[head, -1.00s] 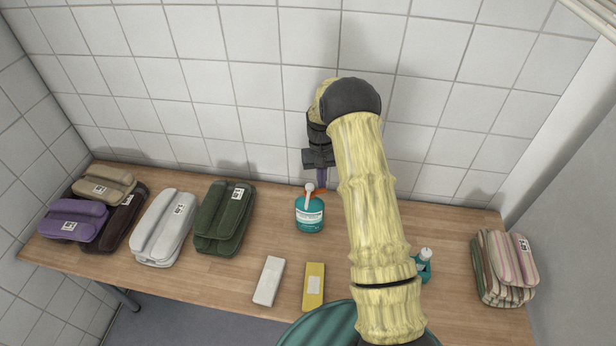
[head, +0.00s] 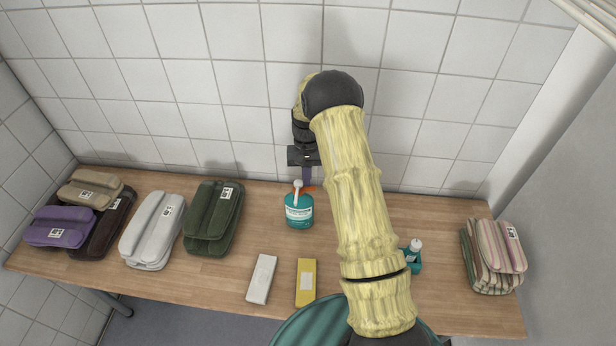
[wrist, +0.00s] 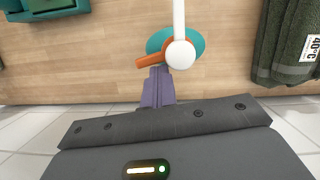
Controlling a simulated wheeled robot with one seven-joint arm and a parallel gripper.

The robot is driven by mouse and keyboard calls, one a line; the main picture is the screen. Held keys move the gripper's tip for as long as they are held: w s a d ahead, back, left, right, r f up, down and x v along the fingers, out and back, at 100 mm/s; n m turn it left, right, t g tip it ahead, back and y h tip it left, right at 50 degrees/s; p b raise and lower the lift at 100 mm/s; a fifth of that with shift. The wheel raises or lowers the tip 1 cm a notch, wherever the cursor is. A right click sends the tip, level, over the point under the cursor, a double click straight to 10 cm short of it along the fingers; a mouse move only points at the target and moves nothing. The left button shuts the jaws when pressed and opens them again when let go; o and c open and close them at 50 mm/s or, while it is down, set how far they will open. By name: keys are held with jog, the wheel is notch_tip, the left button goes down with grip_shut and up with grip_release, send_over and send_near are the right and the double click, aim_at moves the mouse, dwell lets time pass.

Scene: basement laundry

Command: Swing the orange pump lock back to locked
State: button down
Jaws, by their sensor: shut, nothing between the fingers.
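A teal pump bottle (head: 299,211) with a white label stands upright near the middle of the table. It has a white pump head and nozzle (head: 297,187). The orange lock (wrist: 151,61) sticks out sideways below the pump head; in the wrist view it points left of the white head (wrist: 179,54). My gripper (wrist: 158,75) has purple fingers, shut and empty, with the tips close beside the orange lock. I cannot tell whether they touch it. In the head view my gripper (head: 307,183) is just behind the bottle, and the lock is partly hidden there.
Folded green (head: 213,220), white (head: 153,231), purple (head: 60,228) and tan (head: 90,190) towels lie left. A white block (head: 262,279) and a yellow block (head: 306,282) lie in front. A second teal bottle (head: 415,258) and striped cloths (head: 495,250) are right. The tiled wall is close behind.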

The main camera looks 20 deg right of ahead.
jog(key=b+v, duration=0.2)
jog(key=v, duration=1.5)
jog(key=shift+r, duration=0.15)
jog(key=s+a+n+t, duration=0.1)
jog(key=s+a+t, duration=0.1)
jog(key=s, duration=1.2)
jog(key=s+a+f+n+t, duration=0.1)
jog(key=s+a+t, duration=0.1)
jog(key=s, duration=1.3)
jog(key=shift+f+n+t+h, duration=0.3)
jog(key=shift+f+n+t, duration=0.1)
jog(key=shift+t, duration=0.3)
jog(key=shift+w, duration=0.15)
